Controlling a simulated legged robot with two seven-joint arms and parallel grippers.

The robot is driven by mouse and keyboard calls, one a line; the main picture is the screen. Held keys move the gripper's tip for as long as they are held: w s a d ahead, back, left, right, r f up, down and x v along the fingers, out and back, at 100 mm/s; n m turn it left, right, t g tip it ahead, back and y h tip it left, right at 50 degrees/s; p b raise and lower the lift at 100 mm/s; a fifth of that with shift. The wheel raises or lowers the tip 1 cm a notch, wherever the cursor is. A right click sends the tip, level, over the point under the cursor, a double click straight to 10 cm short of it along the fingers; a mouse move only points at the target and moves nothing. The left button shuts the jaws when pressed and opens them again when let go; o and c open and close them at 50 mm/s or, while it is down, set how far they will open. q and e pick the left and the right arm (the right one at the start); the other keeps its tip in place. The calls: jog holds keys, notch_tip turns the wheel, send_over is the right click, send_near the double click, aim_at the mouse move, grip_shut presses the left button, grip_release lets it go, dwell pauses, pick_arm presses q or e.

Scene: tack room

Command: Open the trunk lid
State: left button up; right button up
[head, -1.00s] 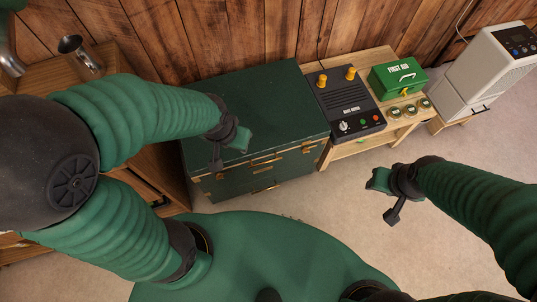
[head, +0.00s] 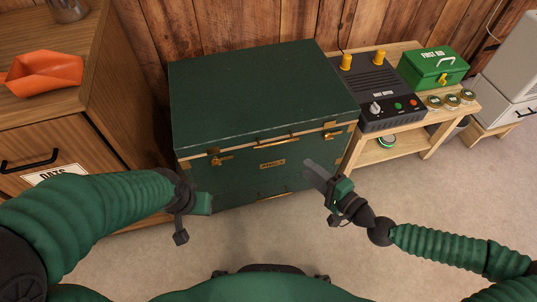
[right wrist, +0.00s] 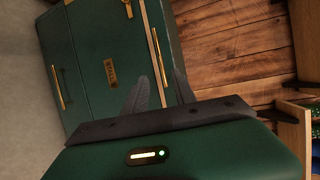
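The dark green trunk (head: 235,185) with brass fittings stands in front of me. Its lid (head: 258,95) is down, with a long brass handle (head: 277,141) along its front edge and brass latches on both sides. My right gripper (head: 314,172) is in front of the trunk's right half, below the lid edge. In the right wrist view its two fingers (right wrist: 160,92) are spread and empty, with the lid handle (right wrist: 159,58) appearing between their tips; contact cannot be told. My left gripper (head: 202,203) is before the trunk's lower left front; its fingers are not clear.
A wooden cabinet (head: 120,95) with an orange container (head: 45,74) stands left of the trunk. A wooden bench (head: 434,139) on the right holds a black device (head: 375,92), a green first aid box (head: 434,67) and several small tins. The floor in front is clear.

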aim_at(276, 144)
jog(key=b+x, duration=0.5)
jog(key=x, duration=1.1)
jog(key=c, duration=0.7)
jog(key=shift+s, duration=0.1)
jog(key=shift+f, duration=0.2)
